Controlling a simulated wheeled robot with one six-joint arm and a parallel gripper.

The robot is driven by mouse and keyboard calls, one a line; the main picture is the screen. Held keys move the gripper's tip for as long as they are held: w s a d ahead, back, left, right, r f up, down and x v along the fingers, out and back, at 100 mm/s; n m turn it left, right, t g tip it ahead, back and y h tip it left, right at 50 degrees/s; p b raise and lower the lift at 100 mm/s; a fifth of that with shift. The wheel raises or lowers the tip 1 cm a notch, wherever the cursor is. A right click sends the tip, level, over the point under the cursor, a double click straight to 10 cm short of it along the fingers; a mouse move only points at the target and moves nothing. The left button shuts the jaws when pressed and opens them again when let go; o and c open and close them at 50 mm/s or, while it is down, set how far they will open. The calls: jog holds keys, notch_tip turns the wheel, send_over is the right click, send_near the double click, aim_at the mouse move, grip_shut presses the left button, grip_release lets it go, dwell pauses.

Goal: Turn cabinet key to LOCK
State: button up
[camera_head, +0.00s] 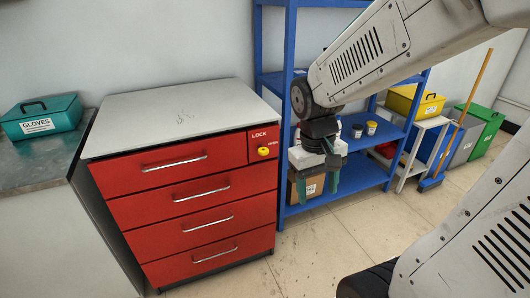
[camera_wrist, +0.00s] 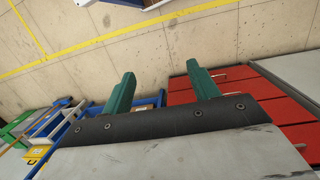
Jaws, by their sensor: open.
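A red drawer cabinet (camera_head: 195,205) with a grey top stands in the middle left of the head view. Its upper right corner has a panel with a LOCK label (camera_head: 259,135) and a yellow key knob (camera_head: 263,151) below it. A smaller OPEN label shows beside the knob; the knob's exact angle is too small to tell. My gripper (camera_head: 319,190) hangs to the right of the cabinet, fingers pointing down, open and empty, apart from the knob. In the wrist view its two green fingers (camera_wrist: 162,90) are spread, with the red drawers (camera_wrist: 255,90) at right. The knob is not visible there.
A blue shelf (camera_head: 365,178) stands right of the cabinet, behind my gripper, with small cans and a cardboard box. A teal GLOVES box (camera_head: 40,120) sits on a counter at left. The floor (camera_head: 310,255) in front is clear.

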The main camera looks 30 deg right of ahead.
jog(key=w+d+f+t+h, duration=0.1)
jog(key=w+d+f+t, duration=0.1)
jog(key=w+d+f, duration=0.45)
jog(key=w+d+f+t, duration=0.1)
jog(key=w+d+f, duration=0.3)
jog(key=w+f, duration=0.4)
jog(key=n+t+y, duration=0.4)
jog(key=t+y, duration=0.1)
jog(key=t, duration=1.1)
send_near(266, 151)
jog(key=w, duration=0.5)
jog(key=w+a, duration=0.1)
jog(key=w, duration=0.1)
jog(key=w+a, duration=0.1)
jog(key=w, duration=0.1)
jog(key=shift+w+f, duration=0.1)
jog(key=shift+w, duration=0.25)
jog(key=shift+c, duration=0.3)
jog(key=c, duration=0.9)
